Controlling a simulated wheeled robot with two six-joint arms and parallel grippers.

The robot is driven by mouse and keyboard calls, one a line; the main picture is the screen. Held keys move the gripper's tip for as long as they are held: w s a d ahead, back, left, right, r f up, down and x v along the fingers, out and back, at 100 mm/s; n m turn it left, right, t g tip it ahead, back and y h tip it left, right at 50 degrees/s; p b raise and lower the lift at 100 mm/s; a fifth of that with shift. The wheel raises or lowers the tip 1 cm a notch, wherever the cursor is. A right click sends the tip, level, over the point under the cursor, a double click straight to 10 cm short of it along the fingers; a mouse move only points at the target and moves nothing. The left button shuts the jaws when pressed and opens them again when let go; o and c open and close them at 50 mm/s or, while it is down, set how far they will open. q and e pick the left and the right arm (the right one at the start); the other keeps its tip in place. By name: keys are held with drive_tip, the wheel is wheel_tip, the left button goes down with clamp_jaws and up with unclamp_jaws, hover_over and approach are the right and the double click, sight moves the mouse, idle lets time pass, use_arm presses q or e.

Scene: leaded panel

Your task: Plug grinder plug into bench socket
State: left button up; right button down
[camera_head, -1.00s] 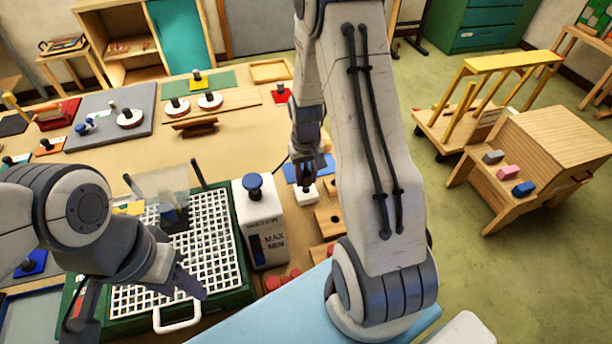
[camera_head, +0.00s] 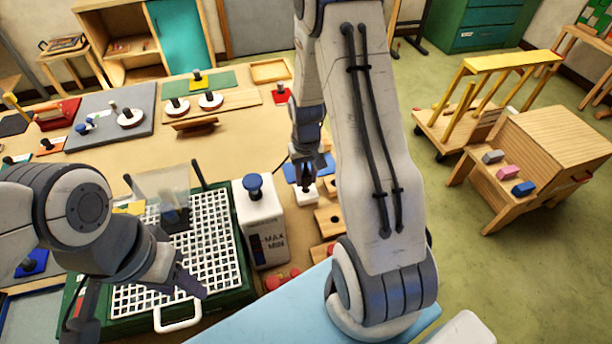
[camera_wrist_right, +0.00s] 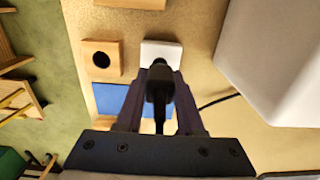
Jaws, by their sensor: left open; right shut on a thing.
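My right gripper (camera_head: 305,180) is shut on a black plug (camera_wrist_right: 159,82) with a dark cord. It holds the plug over the white bench socket (camera_head: 306,194), which also shows in the right wrist view (camera_wrist_right: 163,50). In that view the plug's end overlaps the socket's near edge; I cannot tell whether they touch. The grinder (camera_head: 240,262) has a green base, a white grid top and a clear shield. My left gripper (camera_head: 190,284) is open and empty above the grid's front right part.
A white MAX/MIN container (camera_head: 262,225) stands between the grinder and the socket. A blue plate (camera_wrist_right: 110,98) and wooden blocks with holes (camera_wrist_right: 102,58) lie beside the socket. A black cable (camera_wrist_right: 218,100) runs along the table. Open tabletop (camera_head: 245,140) lies further back.

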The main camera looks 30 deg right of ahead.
sight(306, 184)
drive_tip(key=shift+f+b, duration=1.1)
drive_tip(key=shift+f, duration=0.45)
drive_tip(key=shift+c, duration=2.2)
unclamp_jaws()
drive_tip(key=shift+r, duration=0.1)
wheel_tip(306, 184, up, 10)
drive_tip(key=shift+r+b, duration=0.2)
drive_tip(key=shift+b, duration=0.6)
